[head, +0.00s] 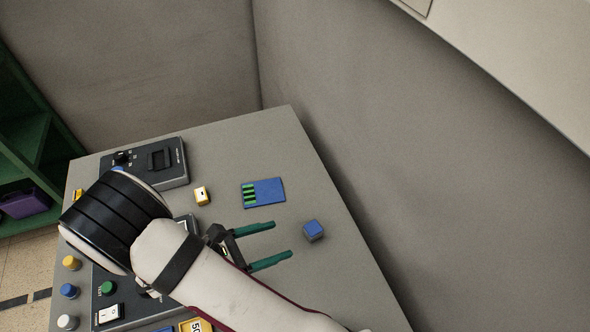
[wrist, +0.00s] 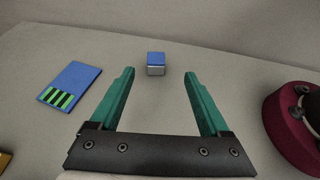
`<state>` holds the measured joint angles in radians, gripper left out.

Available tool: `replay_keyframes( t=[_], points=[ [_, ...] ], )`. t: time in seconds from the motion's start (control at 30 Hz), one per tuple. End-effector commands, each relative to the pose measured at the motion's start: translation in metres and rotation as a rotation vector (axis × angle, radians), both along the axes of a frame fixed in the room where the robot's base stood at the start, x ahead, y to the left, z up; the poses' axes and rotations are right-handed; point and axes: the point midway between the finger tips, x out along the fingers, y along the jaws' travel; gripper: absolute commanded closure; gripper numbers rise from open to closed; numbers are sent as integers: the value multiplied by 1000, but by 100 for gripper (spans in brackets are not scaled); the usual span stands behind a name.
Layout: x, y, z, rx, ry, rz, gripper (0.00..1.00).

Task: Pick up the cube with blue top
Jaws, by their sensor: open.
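The cube with the blue top (head: 313,230) stands on the grey table near its right edge in the head view. Its sides are grey. In the wrist view the cube (wrist: 156,63) lies ahead of the fingertips, between the lines of the two fingers. My gripper (head: 282,238) has two green fingers, spread open and empty, pointing toward the cube. In the wrist view my gripper (wrist: 160,72) shows both fingers apart, with the cube a little beyond their tips and not touched.
A blue card with green stripes (head: 264,192) lies left of the cube. A control panel with coloured knobs (head: 107,288) is at the lower left. A grey wall (head: 420,150) rises beyond the table's right edge.

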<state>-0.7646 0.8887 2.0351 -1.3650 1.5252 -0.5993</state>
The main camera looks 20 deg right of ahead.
Motion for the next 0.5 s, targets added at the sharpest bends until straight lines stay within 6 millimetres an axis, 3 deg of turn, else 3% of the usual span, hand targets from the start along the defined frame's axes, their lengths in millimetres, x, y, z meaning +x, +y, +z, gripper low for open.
replay_keyframes(
  t=[0.1, 0.33, 0.5],
  points=[
    [6, -4, -12, -34, 32, 59, 20],
    [17, -64, -37, -32, 33, 53, 20],
    [24, -89, -48, -30, 30, 54, 20]
  ],
)
